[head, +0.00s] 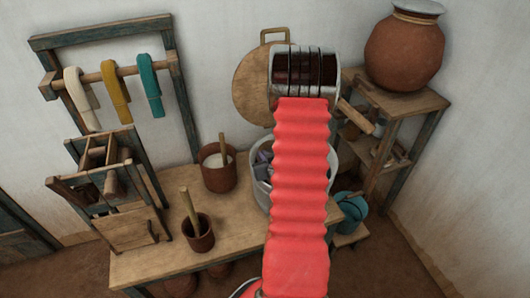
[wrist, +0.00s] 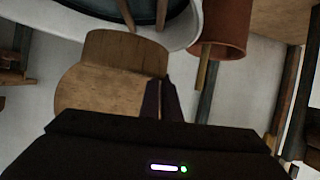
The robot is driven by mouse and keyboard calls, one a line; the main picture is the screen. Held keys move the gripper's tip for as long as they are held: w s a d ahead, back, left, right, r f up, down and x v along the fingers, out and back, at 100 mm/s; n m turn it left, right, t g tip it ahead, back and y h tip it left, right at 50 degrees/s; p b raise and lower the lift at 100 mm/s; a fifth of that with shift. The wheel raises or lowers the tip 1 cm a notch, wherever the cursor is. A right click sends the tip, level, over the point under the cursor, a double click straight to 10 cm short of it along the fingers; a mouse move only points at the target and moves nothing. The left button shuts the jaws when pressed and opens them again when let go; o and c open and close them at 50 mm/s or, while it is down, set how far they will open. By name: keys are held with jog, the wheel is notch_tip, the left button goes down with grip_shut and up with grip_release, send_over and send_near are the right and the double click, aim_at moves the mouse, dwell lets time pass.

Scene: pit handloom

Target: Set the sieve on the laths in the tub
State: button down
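The tub (head: 258,188) is a pale round vessel on the bench, mostly hidden behind my arm in the head view. In the wrist view its rim (wrist: 196,32) is at the top, with laths (wrist: 161,13) across its dark inside. In the head view my arm hides the fingers.
A brown pot (head: 219,178) with a stick stands left of the tub, and a smaller pot (head: 199,236) in front. A shelf (head: 395,100) with a large clay jar (head: 404,52) stands right, above a teal bucket (head: 352,213).

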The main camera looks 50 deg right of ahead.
notch_tip(320, 180, down, 7)
dwell(1.3)
jog(key=c, duration=1.9)
grip_release()
jog(key=shift+a+f, duration=0.1)
jog(key=shift+w, duration=0.1)
jog(key=shift+c, duration=0.6)
